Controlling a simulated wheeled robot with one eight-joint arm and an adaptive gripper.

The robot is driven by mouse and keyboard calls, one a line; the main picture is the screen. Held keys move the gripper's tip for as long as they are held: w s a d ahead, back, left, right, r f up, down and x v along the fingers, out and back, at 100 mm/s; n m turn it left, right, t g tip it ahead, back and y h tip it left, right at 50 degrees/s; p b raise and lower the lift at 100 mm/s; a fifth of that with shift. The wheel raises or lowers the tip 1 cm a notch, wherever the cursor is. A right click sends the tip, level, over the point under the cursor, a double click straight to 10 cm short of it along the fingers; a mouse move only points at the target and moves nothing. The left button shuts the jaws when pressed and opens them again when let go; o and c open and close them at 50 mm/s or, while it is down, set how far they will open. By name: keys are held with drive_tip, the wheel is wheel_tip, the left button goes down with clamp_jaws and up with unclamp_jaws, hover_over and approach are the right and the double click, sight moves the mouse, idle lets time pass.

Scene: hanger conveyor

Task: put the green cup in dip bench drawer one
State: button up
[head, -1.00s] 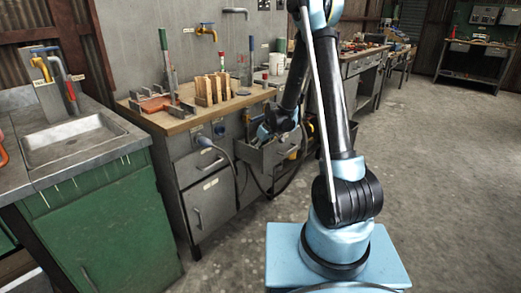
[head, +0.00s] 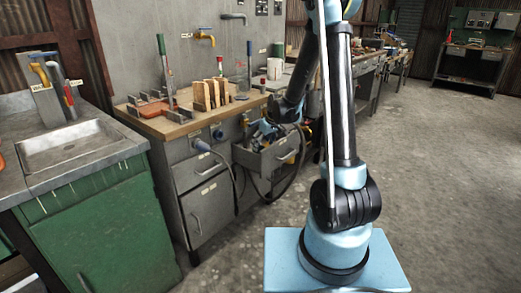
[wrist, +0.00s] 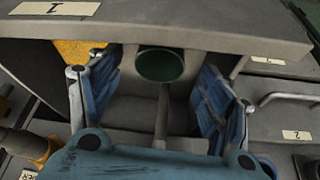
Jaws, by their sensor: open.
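The green cup (wrist: 160,65) shows as a dark green round mouth inside the open drawer in the wrist view, close to the drawer's front panel. The drawer (wrist: 200,22), labelled 1, is pulled out; in the head view it juts from the bench (head: 282,155). My gripper (wrist: 160,95) reaches down into the drawer. Its two blue fingers are spread wide, one on each side of the cup, with visible gaps between them and it. The cup's lower body is hidden. In the head view the gripper (head: 266,131) is partly inside the drawer and the cup cannot be made out.
A wooden bench top (head: 185,125) holds wooden racks (head: 210,94) and a green-handled tool. A sink (head: 70,145) on a green cabinet stands at left. A hose (head: 202,146) hangs near the drawers. The floor at right (head: 440,180) is clear.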

drive_tip(key=s+d+r+m+h, duration=0.1)
drive_tip(key=s+d+r+m, duration=0.1)
drive_tip(key=s+d+r, duration=0.65)
drive_tip(key=s+d+r+m+h, duration=0.15)
drive_tip(key=s+d+r, duration=0.35)
drive_tip(key=s, duration=0.7)
drive_tip(key=s+d+f+m, duration=0.2)
drive_tip(key=s+d, duration=0.2)
drive_tip(key=s, duration=0.5)
drive_tip(key=s+d+f+m+g, duration=0.1)
drive_tip(key=s+d+f+m, duration=0.1)
drive_tip(key=s, duration=0.7)
drive_tip(key=shift+d+f+m+h, duration=0.35)
drive_tip(key=shift+d+f, duration=0.4)
drive_tip(key=shift+d, duration=0.5)
drive_tip(key=shift+w+f, duration=0.2)
drive_tip(key=shift+w, duration=0.15)
